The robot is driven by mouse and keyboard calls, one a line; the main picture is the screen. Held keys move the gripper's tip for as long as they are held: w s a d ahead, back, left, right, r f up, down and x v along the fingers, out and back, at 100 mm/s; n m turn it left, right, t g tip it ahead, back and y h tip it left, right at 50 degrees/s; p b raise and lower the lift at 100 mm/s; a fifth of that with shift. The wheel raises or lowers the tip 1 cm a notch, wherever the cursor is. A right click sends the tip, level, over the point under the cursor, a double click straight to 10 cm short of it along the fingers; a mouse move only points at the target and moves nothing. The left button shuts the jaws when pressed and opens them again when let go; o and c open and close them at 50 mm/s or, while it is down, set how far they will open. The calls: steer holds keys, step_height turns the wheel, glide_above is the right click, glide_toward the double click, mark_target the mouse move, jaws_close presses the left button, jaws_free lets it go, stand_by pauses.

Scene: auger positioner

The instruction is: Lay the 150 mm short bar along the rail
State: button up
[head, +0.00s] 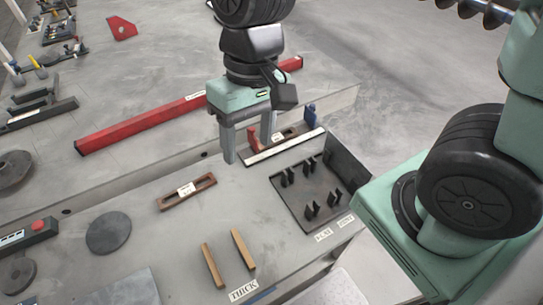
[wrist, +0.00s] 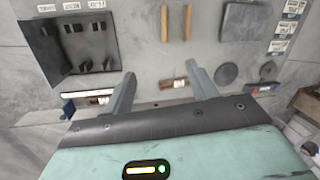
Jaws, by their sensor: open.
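My gripper (head: 248,150) is open and empty, pointing down over the bench. A short brown bar (head: 187,193) with a white label lies on the bench, left of and below the gripper in the head view. In the wrist view a brown labelled piece (wrist: 175,83) shows between the open fingers (wrist: 160,74), touching neither. The labels are too small to read, so I cannot confirm which piece is 150 mm. A long raised grey ledge (head: 130,188) runs behind the brown bar; I cannot tell if it is the rail.
A long red bar (head: 140,125) lies behind. A dark tray (head: 293,208) with upright black holders stands at right, beside a labelled piece with red and blue ends (head: 284,146). Two wooden strips (head: 212,265) lie by a THICK label. A grey disc (head: 108,233) is at left.

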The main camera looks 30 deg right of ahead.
steer(key=s+r+n+t+h, duration=0.1)
steer(key=s+n, duration=0.4)
steer(key=s, duration=0.1)
steer(key=shift+s+d+r, duration=0.15)
steer(key=shift+s, duration=0.25)
stand_by(0.8)
